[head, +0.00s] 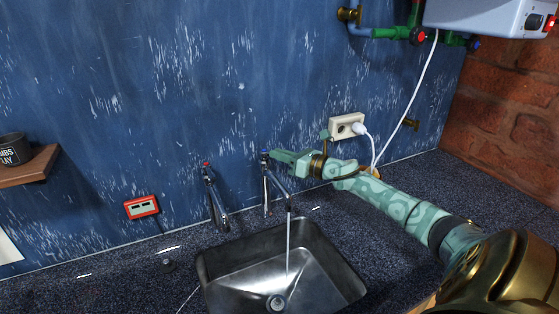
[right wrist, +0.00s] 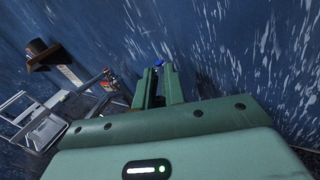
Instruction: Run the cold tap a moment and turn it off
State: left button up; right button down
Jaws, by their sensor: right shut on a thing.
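The cold tap (head: 267,190), a chrome pillar with a blue-marked top, stands behind the right part of the sink. A thin stream of water (head: 289,240) runs from its spout into the steel sink (head: 335,268). My right gripper (head: 272,156) is shut on the cold tap's top. In the right wrist view the blue mark (right wrist: 159,63) shows between the fingertips (right wrist: 158,75). The hot tap (head: 213,195), with a red mark, stands to the left with no water running. My left gripper is not in view.
A socket with a white plug (head: 346,127) is on the wall right of the gripper. A white heater (head: 480,15) with pipes hangs at upper right. A red-framed device (head: 141,207) and a shelf with a dark pot (head: 12,149) are at left. The dark counter is mostly clear.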

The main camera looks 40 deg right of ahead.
jog(key=c, duration=1.5)
grip_release()
jog(key=shift+o, duration=0.2)
jog(key=p+v, duration=0.1)
jog(key=v, duration=1.5)
jog(key=shift+p, duration=0.3)
jog(key=shift+s+d, duration=0.1)
